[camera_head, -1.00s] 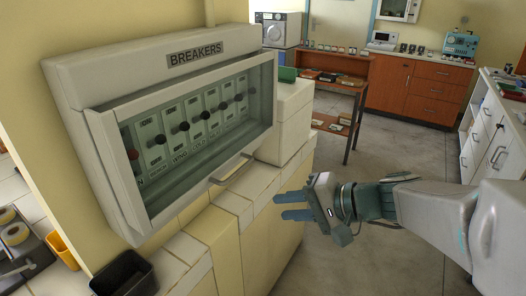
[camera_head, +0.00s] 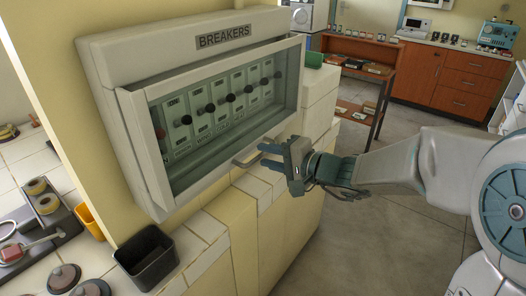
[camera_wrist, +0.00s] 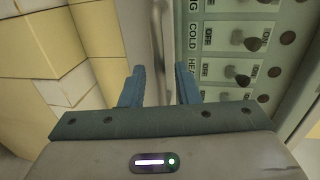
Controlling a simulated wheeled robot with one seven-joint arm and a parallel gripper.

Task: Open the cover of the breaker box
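The breaker box (camera_head: 112,58) hangs on the yellow wall at the left, labelled BREAKERS. Its windowed cover (camera_head: 140,150) is closed, with a row of dark breaker knobs visible behind the pane. A pale bar handle (camera_head: 246,157) sits at the cover's lower edge, partly hidden by my gripper. My gripper (camera_head: 262,155) is open at the handle's right end. In the wrist view my gripper (camera_wrist: 162,88) has its blue fingers apart, with the metallic handle bar (camera_wrist: 163,40) running between them. I cannot tell whether either finger touches it.
A tiled ledge (camera_head: 205,226) runs below the box, with a black bin (camera_head: 148,258) at its left. A white block (camera_head: 318,105) with a green item on top stands right of the box. Open floor (camera_head: 390,235) lies to the right.

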